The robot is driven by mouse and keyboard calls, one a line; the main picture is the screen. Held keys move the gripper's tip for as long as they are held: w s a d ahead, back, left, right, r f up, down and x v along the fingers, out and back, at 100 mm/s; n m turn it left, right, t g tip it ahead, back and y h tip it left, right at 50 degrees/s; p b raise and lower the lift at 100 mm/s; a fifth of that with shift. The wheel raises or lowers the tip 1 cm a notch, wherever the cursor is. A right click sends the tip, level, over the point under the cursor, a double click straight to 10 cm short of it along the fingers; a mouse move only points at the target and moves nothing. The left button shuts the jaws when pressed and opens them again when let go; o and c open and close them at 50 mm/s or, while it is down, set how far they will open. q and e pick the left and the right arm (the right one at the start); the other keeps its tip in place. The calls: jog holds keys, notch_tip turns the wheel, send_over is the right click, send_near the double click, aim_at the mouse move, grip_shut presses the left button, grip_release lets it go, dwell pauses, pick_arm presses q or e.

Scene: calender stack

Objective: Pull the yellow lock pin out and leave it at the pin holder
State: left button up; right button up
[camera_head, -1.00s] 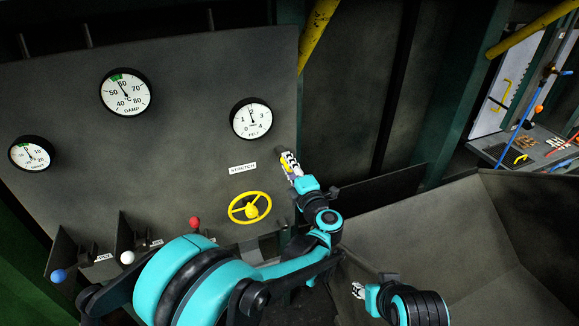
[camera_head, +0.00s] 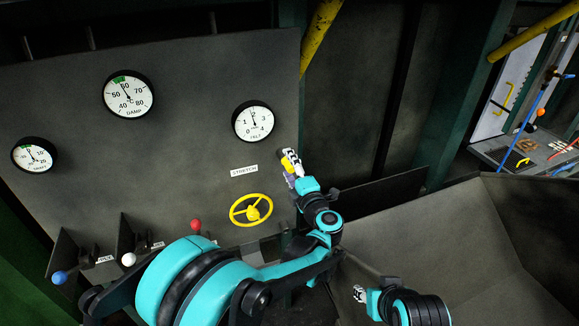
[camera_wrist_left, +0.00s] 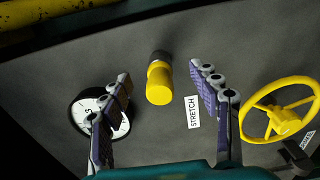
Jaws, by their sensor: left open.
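The yellow lock pin (camera_wrist_left: 159,83) has a rounded yellow knob and a dark collar at the grey panel. It lies between the spread fingers of my left gripper (camera_wrist_left: 160,88) in the left wrist view, with a gap on each side. In the head view the yellow of the pin (camera_head: 288,158) shows at the fingertips of my left gripper (camera_head: 291,164), near the panel's right edge. My left gripper is open. My right gripper (camera_head: 360,293) is low in the middle, away from the panel, its finger opening unclear. I cannot make out a pin holder.
A yellow handwheel (camera_head: 251,209) sits below the STRETCH label (camera_head: 244,171), close to my left gripper. A dial gauge (camera_head: 254,121) is above. Levers with red (camera_head: 196,224), white (camera_head: 129,259) and blue (camera_head: 59,278) knobs stand lower left. A yellow pipe (camera_head: 318,34) rises behind.

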pick_arm(q)
jog(key=shift+s, duration=0.1)
jog(key=shift+b+v, duration=0.3)
jog(key=shift+v, duration=3.15)
notch_tip(320, 180, up, 10)
jog(key=s+a+m+t+h+b, duration=0.15)
jog(key=m+t+h, duration=0.25)
jog(key=m+h, duration=0.6)
jog(key=s+a+f+m+g+y+b, duration=0.1)
jog(key=s+a+f+m+g, duration=0.5)
jog(key=s+f, duration=0.6)
jog(key=s+a+f+m+g+y+b, duration=0.2)
jog(key=s+a+f+m+g, duration=0.4)
jog(key=s+a+f, duration=0.5)
notch_tip(320, 180, down, 3)
jog(key=shift+s+r+m+g+b, duration=0.15)
jog(key=shift+s+m+g+b, duration=0.15)
jog(key=shift+s+g+b, duration=0.45)
